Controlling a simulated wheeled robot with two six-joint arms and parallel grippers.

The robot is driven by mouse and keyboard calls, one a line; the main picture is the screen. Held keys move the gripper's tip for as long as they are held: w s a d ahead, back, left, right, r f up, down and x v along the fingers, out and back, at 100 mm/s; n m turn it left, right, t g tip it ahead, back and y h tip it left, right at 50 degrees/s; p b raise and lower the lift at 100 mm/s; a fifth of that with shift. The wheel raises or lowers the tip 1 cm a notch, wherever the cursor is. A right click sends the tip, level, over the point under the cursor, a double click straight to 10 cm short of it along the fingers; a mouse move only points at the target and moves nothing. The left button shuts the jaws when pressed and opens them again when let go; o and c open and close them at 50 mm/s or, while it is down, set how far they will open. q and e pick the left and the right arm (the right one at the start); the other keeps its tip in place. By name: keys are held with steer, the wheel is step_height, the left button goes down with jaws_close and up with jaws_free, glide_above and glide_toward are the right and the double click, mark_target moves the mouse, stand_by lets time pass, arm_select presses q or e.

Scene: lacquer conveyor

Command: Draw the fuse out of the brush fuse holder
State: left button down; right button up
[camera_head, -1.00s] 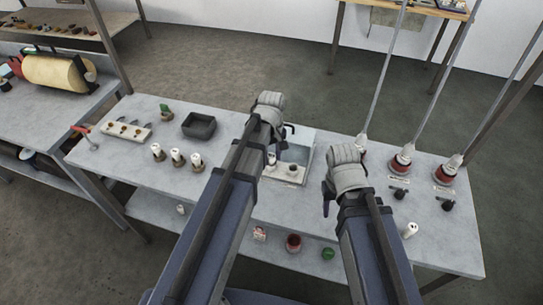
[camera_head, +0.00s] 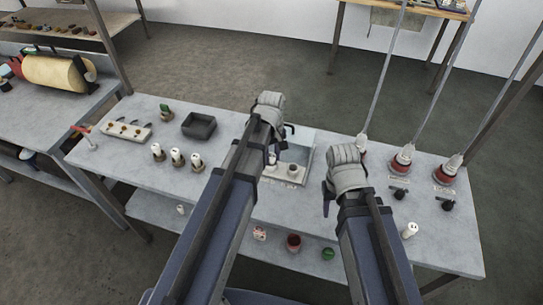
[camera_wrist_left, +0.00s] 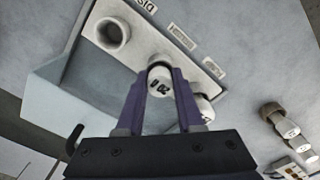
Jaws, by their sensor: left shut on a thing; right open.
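My left gripper (camera_wrist_left: 160,98) is shut on a white fuse (camera_wrist_left: 160,80) with dark printing on its end cap. In the left wrist view, the fuse is over a white holder plate (camera_wrist_left: 136,46). A round open socket (camera_wrist_left: 112,33) stands at the plate's upper left and looks empty. Whether the fuse's lower end is still in a socket is hidden. In the head view, the plate (camera_head: 284,181) is by the front of a pale tray, below my left gripper (camera_head: 272,150). My right gripper (camera_head: 328,192) is open and empty over the bench's right half.
Several white fuses (camera_head: 176,157) stand in holders left of my left arm. A dark grey bin (camera_head: 199,126) and a white rack (camera_head: 127,131) are further left. Red-based units with rods (camera_head: 401,164) stand at the right. Another white cylinder (camera_head: 410,230) stands near the front right edge.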

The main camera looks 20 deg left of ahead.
mark_target(272, 156)
arm_select(q)
steer(key=shift+r, duration=0.15)
arm_select(e)
steer(key=shift+r, duration=0.2)
arm_select(q)
steer(key=shift+r+p, duration=2.85)
steer(key=shift+p, duration=0.15)
arm_select(e)
steer(key=shift+r, duration=2.8)
arm_select(q)
steer(key=shift+r, duration=0.1)
arm_select(e)
steer(key=shift+r, duration=0.1)
arm_select(q)
step_height(272, 156, up, 3)
steer(key=p, duration=0.3)
arm_select(e)
step_height(272, 156, up, 3)
steer(key=shift+f, duration=0.1)
